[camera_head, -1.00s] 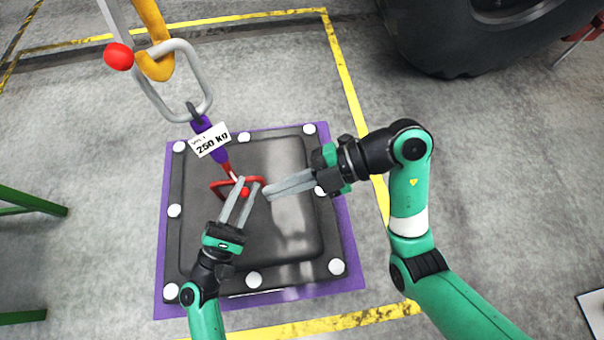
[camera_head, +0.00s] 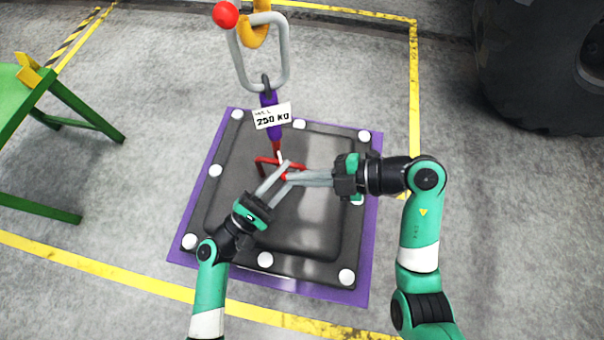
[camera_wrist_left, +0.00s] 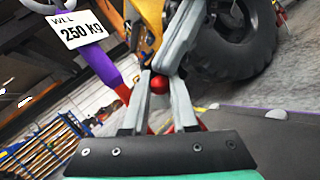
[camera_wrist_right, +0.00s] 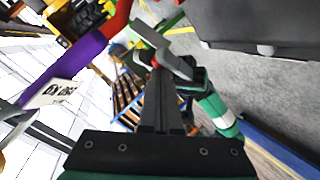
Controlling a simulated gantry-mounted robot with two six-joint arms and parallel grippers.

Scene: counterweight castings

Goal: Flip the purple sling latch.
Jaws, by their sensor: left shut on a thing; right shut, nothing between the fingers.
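The purple sling (camera_head: 269,112) hangs from a grey ring and bears a 250 kg tag. Its lower end is a red hook part (camera_head: 276,146), by a red lifting bar (camera_head: 265,160) on the dark casting (camera_head: 300,247). My left gripper (camera_head: 284,167) is shut on a small red knob (camera_wrist_left: 158,86), seen between its fingertips in the left wrist view. My right gripper (camera_head: 288,178) is shut and empty, its tips crossing or touching the left fingers. The latch itself is mostly hidden behind the fingers.
The casting has white round knobs along its edge and sits on a purple mat (camera_head: 328,292). The grey ring (camera_head: 284,60) hangs on a yellow hook (camera_head: 252,36) above. A green table (camera_head: 12,105) is at left, a large tyre (camera_head: 540,75) at right.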

